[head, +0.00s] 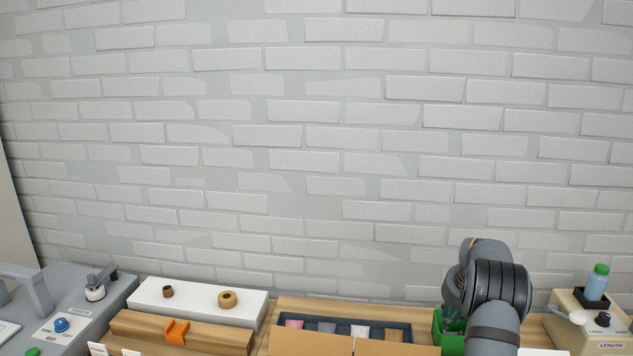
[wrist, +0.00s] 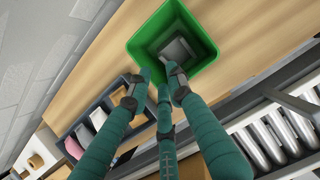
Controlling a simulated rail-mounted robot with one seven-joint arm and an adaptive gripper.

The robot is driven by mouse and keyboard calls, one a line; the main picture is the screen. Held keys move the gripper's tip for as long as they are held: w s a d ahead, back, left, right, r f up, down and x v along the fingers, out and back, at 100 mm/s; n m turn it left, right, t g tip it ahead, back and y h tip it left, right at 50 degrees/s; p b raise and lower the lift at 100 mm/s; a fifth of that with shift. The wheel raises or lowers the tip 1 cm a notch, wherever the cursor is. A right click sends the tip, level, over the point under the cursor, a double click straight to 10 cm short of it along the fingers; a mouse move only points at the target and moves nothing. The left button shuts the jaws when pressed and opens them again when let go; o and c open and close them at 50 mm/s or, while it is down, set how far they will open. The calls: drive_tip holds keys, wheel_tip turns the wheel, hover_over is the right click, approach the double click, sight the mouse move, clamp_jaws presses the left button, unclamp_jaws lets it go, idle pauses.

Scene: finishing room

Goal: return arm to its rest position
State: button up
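My arm (head: 488,290) stands at the right of the head view and hides most of my gripper. In the wrist view, my gripper (wrist: 157,78) shows teal fingers with dark tips. The tips are apart, with nothing held between them. They are over the near left rim of a green bin (wrist: 204,68); I cannot tell their height above it. A grey object (wrist: 178,50) lies in the bin. In the head view the bin (head: 438,330) is partly hidden behind my arm.
A white box (head: 185,312) with brown rings and an orange piece (head: 176,331) stand further left. A beige device (head: 600,330) with a bottle (head: 597,282) is at the right. A metal roller rack (wrist: 268,130) also shows.

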approach(443, 333)
drive_tip(key=x, duration=0.8)
drive_tip(key=shift+f, duration=0.3)
wheel_tip(443, 333, up, 10)
drive_tip(key=p, duration=0.1)
drive_tip(key=s+a+r+n+g+y+p, duration=0.25)
drive_tip(key=s+a+r+n+p, duration=0.2)
drive_tip(key=s+a+n, duration=0.4)
drive_tip(key=s+a+r+n+g+y+p, duration=0.25)
drive_tip(key=s+a+r+n, duration=0.3)
drive_tip(key=s+n, duration=0.65)
drive_tip(key=s+a+r+n+g+h+p, duration=0.2)
drive_tip(key=s+r+n, duration=0.1)
drive_tip(key=s+n, duration=0.5)
drive_tip(key=s+a+r+n+g+h+p, duration=0.1)
drive_tip(key=s+a+r+n+h+p, duration=0.1)
drive_tip(key=s+n, duration=0.6)
drive_tip(key=shift+s+a+r+g+p, duration=0.4)
drive_tip(key=shift+s+a+r+p, duration=0.25)
drive_tip(key=shift+s, duration=1)
drive_tip(key=shift+f, duration=0.15)
